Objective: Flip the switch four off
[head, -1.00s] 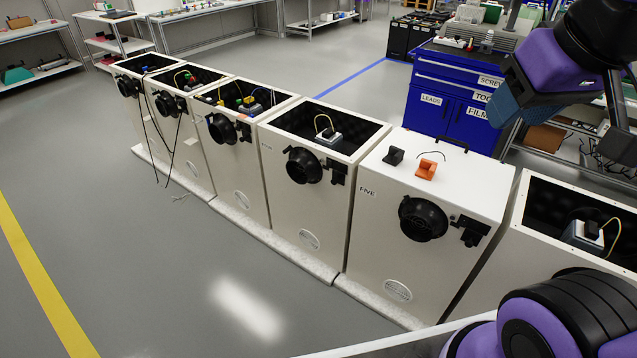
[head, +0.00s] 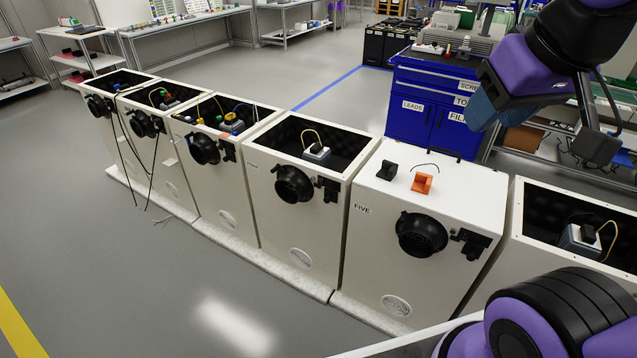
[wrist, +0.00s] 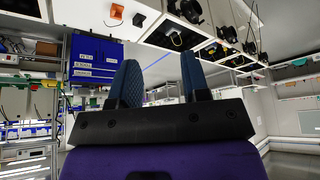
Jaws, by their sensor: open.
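The fourth cabinet (head: 268,220), left of the one marked FIVE, is white with an open top. A small pale box (head: 316,152) with a black piece and a yellow lead sits inside it. Its front bears a round black fan-like fitting (head: 294,184) and a small black fitting (head: 326,189) to the right. I cannot make out a switch lever or its position. My gripper (head: 485,108) is raised at the upper right, well away from this cabinet. In the wrist view its two blue fingers (wrist: 160,72) stand apart with nothing between them.
Cabinet five (head: 360,260) has a closed top holding a black block (head: 387,171) and an orange block (head: 422,183). Other open cabinets stand along the row. A blue tool cabinet (head: 430,105) stands behind. The floor in front (head: 120,270) is clear, apart from hanging leads at the left.

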